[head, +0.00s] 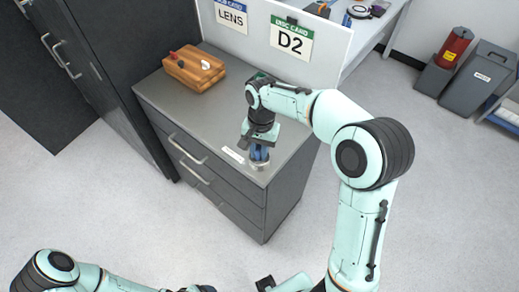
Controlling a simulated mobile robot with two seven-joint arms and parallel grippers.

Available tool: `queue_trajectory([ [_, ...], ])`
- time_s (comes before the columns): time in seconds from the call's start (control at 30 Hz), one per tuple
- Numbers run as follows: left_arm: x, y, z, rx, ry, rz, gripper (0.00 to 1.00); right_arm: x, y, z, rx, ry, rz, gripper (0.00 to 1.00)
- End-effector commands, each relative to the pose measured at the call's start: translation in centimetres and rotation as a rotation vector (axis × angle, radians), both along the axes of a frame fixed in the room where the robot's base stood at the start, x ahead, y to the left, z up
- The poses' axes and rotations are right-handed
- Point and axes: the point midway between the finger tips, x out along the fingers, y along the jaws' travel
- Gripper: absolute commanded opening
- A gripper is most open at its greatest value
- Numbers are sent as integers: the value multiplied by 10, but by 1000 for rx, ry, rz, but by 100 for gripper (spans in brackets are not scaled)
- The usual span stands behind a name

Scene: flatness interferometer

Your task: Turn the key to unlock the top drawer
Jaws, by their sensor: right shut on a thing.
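My right gripper (258,144) points down at the front right corner of the cabinet top. It is shut on a blue piece (259,154), which looks like the key's handle; the fingers hide part of it. Under the blue piece is a round silver base (259,164) on the cabinet top, probably the lock. The top drawer (192,152) of the grey cabinet looks closed. My left arm runs along the bottom edge; its gripper is at most partly in the picture, and its jaws cannot be made out.
Dark cabinets stand left. Bins (478,76) are far right.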

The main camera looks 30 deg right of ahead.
Motion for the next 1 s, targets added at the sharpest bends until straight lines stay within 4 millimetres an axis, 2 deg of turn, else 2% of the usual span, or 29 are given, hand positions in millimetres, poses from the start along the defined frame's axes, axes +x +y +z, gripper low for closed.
queue_trajectory([
  [0.17,0,0,0,0,0,0,80,0,0,0,0,0,-5,0],
  [0.47,0,0,0,0,0,0,80,0,1,0,1,-1,-284,0],
  [0.77,0,0,0,0,0,0,80,0,0,0,1,0,-310,0],
  [0.93,0,0,0,0,0,0,80,1,1,0,0,-1,-494,0],
  [0.97,0,0,0,0,0,0,80,1,1,0,0,-1,-487,31],
  [1.0,0,0,0,0,0,0,80,1,1,0,-1,-1,-482,44],
])
